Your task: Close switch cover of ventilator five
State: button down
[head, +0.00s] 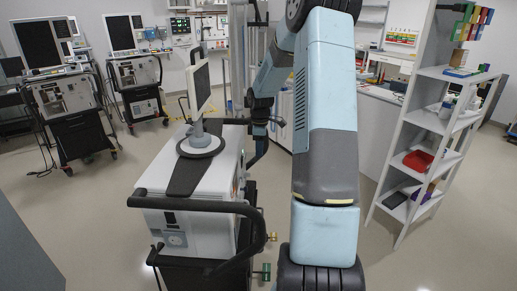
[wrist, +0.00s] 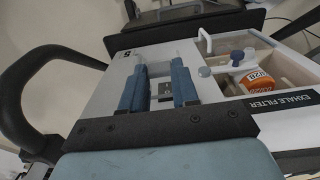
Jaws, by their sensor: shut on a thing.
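The ventilator (head: 185,200) stands close in front, left of my arm, in the head view. Its pale panel (wrist: 118,75) fills the middle of the wrist view and bears a dark mark that reads like a 5. My gripper (wrist: 159,68) has its two blue fingers over this panel, a little apart, shut on a small part between them. That part looks like the switch cover (wrist: 163,88), with a dark switch beside it; the fingers hide much of it, and its angle is unclear. In the head view my arm and the ventilator's side hide the fingers.
A bay with an orange-labelled round part (wrist: 257,82) and an EXHALE FILTER label (wrist: 272,104) lies right of my fingers. A black handle (wrist: 40,80) curves at the left. A white shelf (head: 425,120) stands right of my arm. Two more ventilators (head: 70,110) stand back left.

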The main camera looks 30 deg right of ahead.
notch_tip(320, 180, down, 10)
jog(key=a+t+y, duration=0.1)
jog(key=t+y, duration=0.8)
jog(key=y, duration=0.6)
jog(key=shift+w+a+t, duration=0.15)
jog(key=shift+w+t, duration=0.2)
jog(key=shift+t, duration=0.05)
dwell(0.8)
jog(key=shift+f+y, duration=0.15)
jog(key=shift+y, duration=0.15)
jog(key=c, duration=0.8)
grip_release()
jog(key=shift+w, duration=0.1)
jog(key=shift+c, duration=0.2)
jog(key=v, duration=1.3)
jog(key=shift+s+d, duration=0.3)
